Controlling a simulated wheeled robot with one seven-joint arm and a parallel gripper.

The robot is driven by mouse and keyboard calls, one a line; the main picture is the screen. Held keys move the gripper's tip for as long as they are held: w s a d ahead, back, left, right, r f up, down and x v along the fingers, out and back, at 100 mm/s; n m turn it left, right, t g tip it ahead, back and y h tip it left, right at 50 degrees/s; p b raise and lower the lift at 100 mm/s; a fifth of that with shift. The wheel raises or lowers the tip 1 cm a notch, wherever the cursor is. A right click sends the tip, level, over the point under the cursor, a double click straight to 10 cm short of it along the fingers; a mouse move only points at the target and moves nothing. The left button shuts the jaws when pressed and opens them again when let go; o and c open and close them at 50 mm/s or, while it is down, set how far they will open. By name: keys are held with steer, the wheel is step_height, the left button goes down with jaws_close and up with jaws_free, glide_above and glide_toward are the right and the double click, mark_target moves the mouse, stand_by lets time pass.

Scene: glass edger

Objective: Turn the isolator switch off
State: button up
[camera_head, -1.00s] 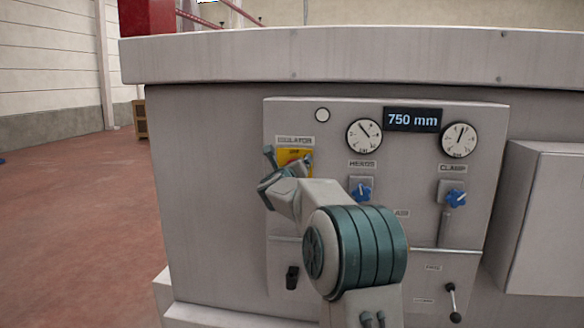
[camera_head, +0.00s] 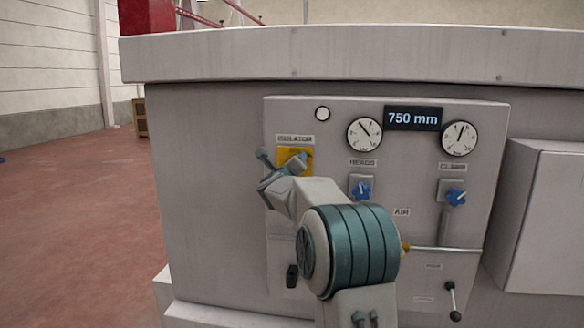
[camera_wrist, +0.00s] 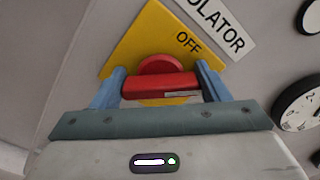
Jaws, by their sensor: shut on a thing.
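The isolator switch has a yellow plate (camera_head: 296,153) under an "ISOLATOR" label on the grey panel in the head view. In the wrist view its yellow plate (camera_wrist: 139,41) carries the word "OFF", and its red handle (camera_wrist: 160,86) lies between my two blue fingers. My gripper (camera_wrist: 161,88) is shut on the red handle, one finger at each end. In the head view my gripper (camera_head: 284,165) is at the plate, and my wrist hides the handle and part of the plate.
Blue knobs (camera_head: 361,188) marked "HEADS" and "CLAMP" (camera_head: 456,197) are right of my arm. Two gauges and a "750 mm" display (camera_head: 413,118) sit above. A black lever (camera_head: 292,276) is below my wrist. A grey box (camera_head: 548,235) juts out at the right.

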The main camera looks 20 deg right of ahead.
steer(key=n, duration=0.4)
steer(key=shift+a+f+n+p, duration=0.1)
steer(key=shift+n+p, duration=0.2)
steer(key=shift+p, duration=0.05)
steer(key=n+p, duration=0.1)
steer(key=n, duration=0.3)
steer(key=shift+f, duration=0.1)
steer(key=shift+n, duration=0.3)
steer(key=o, duration=1)
steer(key=shift+c, duration=0.2)
steer(key=b+v, duration=0.3)
steer(key=v, duration=1.1)
steer(key=shift+b, duration=0.4)
steer(key=shift+w, duration=0.1)
